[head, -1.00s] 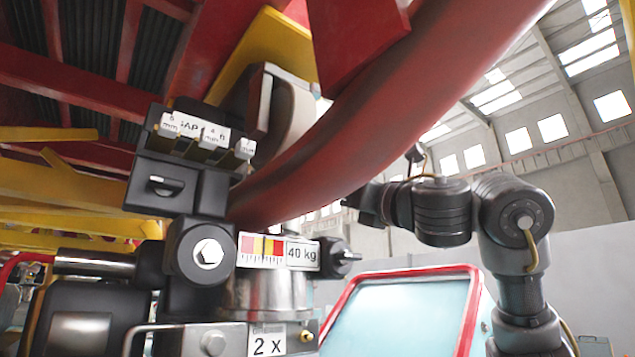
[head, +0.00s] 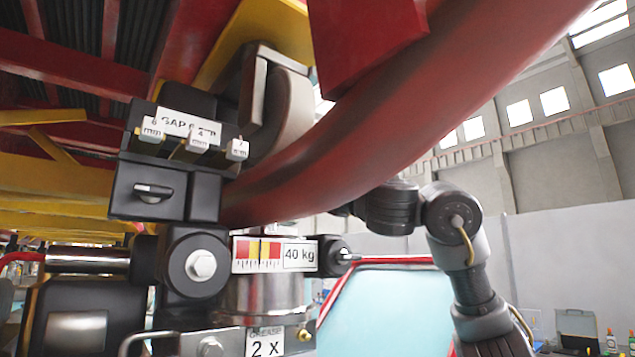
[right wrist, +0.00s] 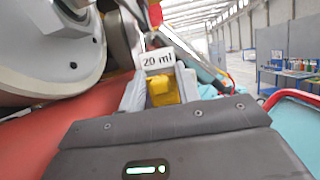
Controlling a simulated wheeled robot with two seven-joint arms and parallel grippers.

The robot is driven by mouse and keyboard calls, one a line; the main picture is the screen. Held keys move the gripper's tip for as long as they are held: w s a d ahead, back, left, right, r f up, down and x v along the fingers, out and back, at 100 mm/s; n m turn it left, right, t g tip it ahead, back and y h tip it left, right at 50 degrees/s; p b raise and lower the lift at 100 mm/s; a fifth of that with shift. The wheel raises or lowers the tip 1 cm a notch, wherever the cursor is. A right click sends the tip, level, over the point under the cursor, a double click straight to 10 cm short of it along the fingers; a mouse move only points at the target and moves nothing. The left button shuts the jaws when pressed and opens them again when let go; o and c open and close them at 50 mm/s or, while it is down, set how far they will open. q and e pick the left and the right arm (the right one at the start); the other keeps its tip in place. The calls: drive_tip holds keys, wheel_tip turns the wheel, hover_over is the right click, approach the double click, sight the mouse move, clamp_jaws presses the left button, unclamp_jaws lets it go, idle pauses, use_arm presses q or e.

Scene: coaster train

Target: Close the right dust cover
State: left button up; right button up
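No part is clearly marked as the right dust cover. In the head view a dark metal assembly hangs under the red rail (head: 400,110), with a 40 kg gauge plate (head: 272,254) and a black round fitting (head: 332,257) at its right. My right arm comes in from the right and its gripper is hidden behind the rail. In the right wrist view my right gripper (right wrist: 164,90) has its two grey fingers apart, with a yellow block (right wrist: 163,92) between them under a 20 ml label (right wrist: 158,60). I cannot tell if they grip it. My left gripper is out of view.
A large grey wheel-like part (right wrist: 45,45) and the red rail lie close at the left in the right wrist view. A light blue panel with a red rim (head: 390,300) stands behind the assembly. Open hall space is at the right.

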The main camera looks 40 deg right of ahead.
drive_tip(key=c, duration=0.3)
drive_tip(key=shift+r+g, duration=0.3)
drive_tip(key=shift+r, duration=0.05)
drive_tip(key=shift+w+r+g, duration=0.1)
drive_tip(key=shift+g, duration=0.6)
drive_tip(key=o, duration=0.6)
drive_tip(key=shift+o, duration=0.3)
drive_tip(key=shift+w, duration=0.15)
